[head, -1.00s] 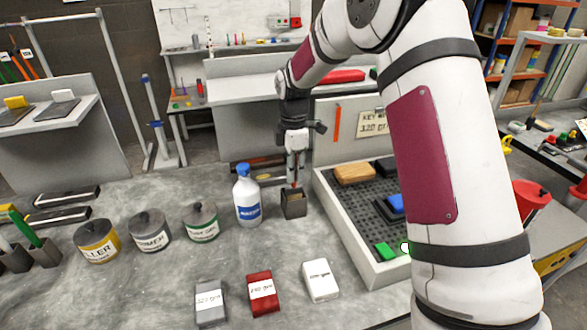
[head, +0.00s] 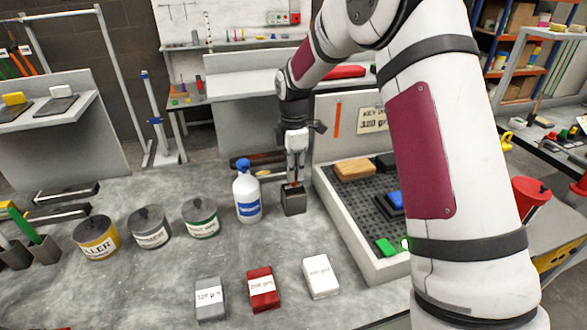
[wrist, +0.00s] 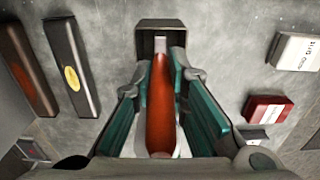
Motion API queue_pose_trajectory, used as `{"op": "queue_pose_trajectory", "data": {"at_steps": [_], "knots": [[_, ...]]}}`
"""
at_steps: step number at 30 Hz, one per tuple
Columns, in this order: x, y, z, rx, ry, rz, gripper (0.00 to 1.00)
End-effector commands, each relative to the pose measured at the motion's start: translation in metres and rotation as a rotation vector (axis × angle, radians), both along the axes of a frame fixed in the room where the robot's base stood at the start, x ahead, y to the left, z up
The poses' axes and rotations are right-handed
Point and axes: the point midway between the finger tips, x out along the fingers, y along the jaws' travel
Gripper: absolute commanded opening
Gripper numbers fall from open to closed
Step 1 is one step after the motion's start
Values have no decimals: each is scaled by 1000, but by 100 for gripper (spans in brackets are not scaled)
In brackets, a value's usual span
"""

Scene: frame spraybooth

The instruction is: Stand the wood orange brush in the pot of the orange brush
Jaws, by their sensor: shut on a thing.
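My gripper (head: 295,170) is shut on an orange-red brush handle (wrist: 160,105), which runs lengthwise between the green-lined fingers in the wrist view. A small dark grey square pot (head: 293,202) stands on the grey bench directly under the gripper. It also shows at the top of the wrist view (wrist: 160,27). The brush points down at the pot and its lower end is at the pot's mouth. The fingers and handle hide part of the opening, so I cannot tell how deep the brush sits.
A white bottle with a blue cap (head: 246,192) stands just left of the pot. A perforated tray (head: 350,225) lies to the right. Several lidded tins (head: 201,220) stand left, and boxes (head: 263,288) lie in front. Two pots with brushes (head: 46,251) stand far left.

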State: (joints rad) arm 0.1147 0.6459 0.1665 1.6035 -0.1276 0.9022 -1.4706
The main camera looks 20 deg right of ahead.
Motion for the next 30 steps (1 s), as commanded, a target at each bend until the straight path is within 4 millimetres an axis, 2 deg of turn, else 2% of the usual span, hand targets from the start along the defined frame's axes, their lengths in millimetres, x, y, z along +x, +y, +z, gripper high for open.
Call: {"op": "queue_pose_trajectory", "data": {"at_steps": [21, 22, 25, 30], "knots": [[0, 0, -9, 0, 1, 0, 0], [0, 0, -9, 0, 1, 0, 16], [0, 0, -9, 0, 0, 0, 38], [0, 0, -9, 0, 0, 0, 38]]}}
